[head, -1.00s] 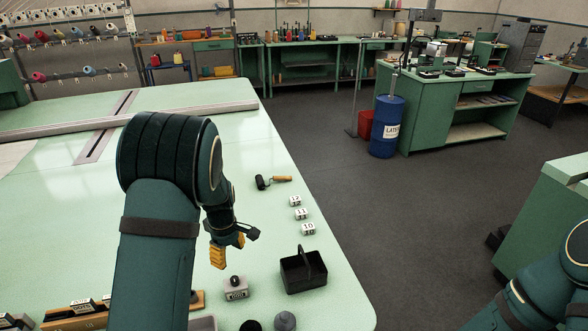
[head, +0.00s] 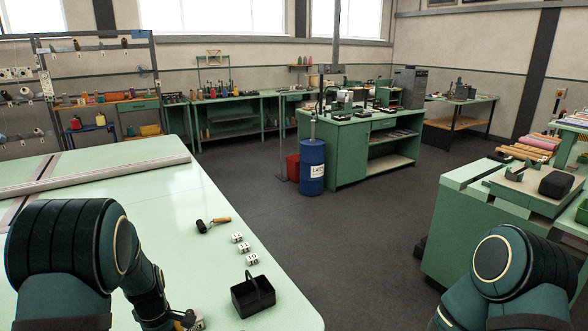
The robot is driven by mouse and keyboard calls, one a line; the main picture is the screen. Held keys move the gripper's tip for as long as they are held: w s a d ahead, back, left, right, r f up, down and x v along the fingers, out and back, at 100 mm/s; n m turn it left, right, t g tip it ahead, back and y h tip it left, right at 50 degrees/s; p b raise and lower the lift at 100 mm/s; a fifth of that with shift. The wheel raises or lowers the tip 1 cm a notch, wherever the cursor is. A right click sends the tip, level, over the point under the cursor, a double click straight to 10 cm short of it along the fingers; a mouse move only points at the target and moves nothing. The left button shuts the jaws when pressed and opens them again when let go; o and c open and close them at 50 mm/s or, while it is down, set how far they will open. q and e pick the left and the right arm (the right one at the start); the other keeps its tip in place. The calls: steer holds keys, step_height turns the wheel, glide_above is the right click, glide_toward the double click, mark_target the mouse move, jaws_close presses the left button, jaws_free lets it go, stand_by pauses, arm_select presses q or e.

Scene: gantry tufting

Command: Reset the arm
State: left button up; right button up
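My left arm comes in from the lower left over the green table (head: 190,235). My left gripper (head: 188,322) is at the bottom edge, mostly cut off and hidden by the arm, so its fingers cannot be read. It is near a small grey-white object on the table. My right arm shows at the lower right; its gripper is out of view.
On the table are a black caddy (head: 253,295), a roller with wooden handle (head: 212,224), numbered white blocks (head: 243,247) and a long rail (head: 100,176). A blue barrel (head: 312,168) stands beside a green bench (head: 350,150). Another green bench (head: 470,230) stands right. Dark floor between is free.

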arm_select(q)
steer(key=s+d+f+m+t+h+b, duration=0.1)
steer(key=s+d+f+m+h+b, duration=0.1)
steer(key=s+d+f+m, duration=0.4)
steer(key=s+d+f+m+h+b, duration=0.1)
steer(key=s+d+f+m, duration=0.5)
steer(key=d, duration=0.8)
step_height(320, 180, down, 4)
steer(key=s+b, duration=0.1)
steer(key=s, duration=0.1)
steer(key=shift+s+d+m+t+h, duration=0.3)
steer(key=shift+d+t+h, duration=0.05)
steer(key=shift+t+h, duration=0.05)
arm_select(e)
step_height(320, 180, down, 5)
steer(key=shift+w+a+r, duration=0.1)
steer(key=shift+w+a, duration=0.05)
arm_select(q)
steer(key=shift+c, duration=1)
